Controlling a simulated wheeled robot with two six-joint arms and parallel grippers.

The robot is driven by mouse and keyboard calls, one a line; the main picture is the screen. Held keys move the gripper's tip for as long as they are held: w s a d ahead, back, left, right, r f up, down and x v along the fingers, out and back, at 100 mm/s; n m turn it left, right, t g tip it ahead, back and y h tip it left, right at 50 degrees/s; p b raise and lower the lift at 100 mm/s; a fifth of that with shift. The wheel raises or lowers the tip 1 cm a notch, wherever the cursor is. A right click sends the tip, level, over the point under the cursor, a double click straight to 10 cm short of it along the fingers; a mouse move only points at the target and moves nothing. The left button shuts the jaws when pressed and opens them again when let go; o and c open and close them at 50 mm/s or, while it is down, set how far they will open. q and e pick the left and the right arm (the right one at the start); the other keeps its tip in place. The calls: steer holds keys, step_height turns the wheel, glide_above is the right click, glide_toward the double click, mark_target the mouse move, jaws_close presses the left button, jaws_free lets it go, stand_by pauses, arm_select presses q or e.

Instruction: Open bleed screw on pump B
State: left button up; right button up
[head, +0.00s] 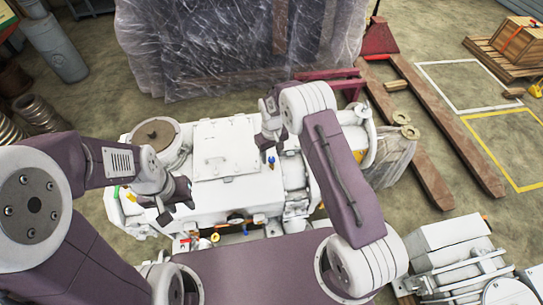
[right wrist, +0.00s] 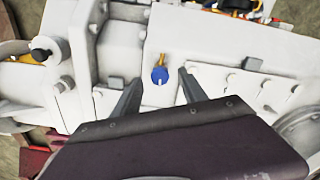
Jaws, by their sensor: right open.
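A white pump unit (head: 221,179) stands in front of me in the head view. A small blue bleed screw (right wrist: 159,75) with a yellow stem sits on its white top in the right wrist view; a small blue fitting also shows in the head view (head: 271,161). My right gripper (right wrist: 160,86) is open and empty, its two fingers apart on either side of the blue screw in the picture, with no contact visible. In the head view it (head: 270,137) is over the pump's right part. My left gripper (head: 177,211) looks open and empty above the pump's left front. No pump label is readable.
A second pale machine (head: 455,262) stands at the lower right. A plastic-wrapped load (head: 240,45) is behind the pump. A red pallet jack (head: 378,42) and wooden pallet (head: 505,55) stand farther back. Open floor lies to the right.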

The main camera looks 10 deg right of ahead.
mark_target(272, 159)
step_height(272, 159, up, 7)
steer(key=shift+f+b, duration=0.1)
steer(key=shift+b, duration=0.8)
steer(key=shift+r, duration=0.6)
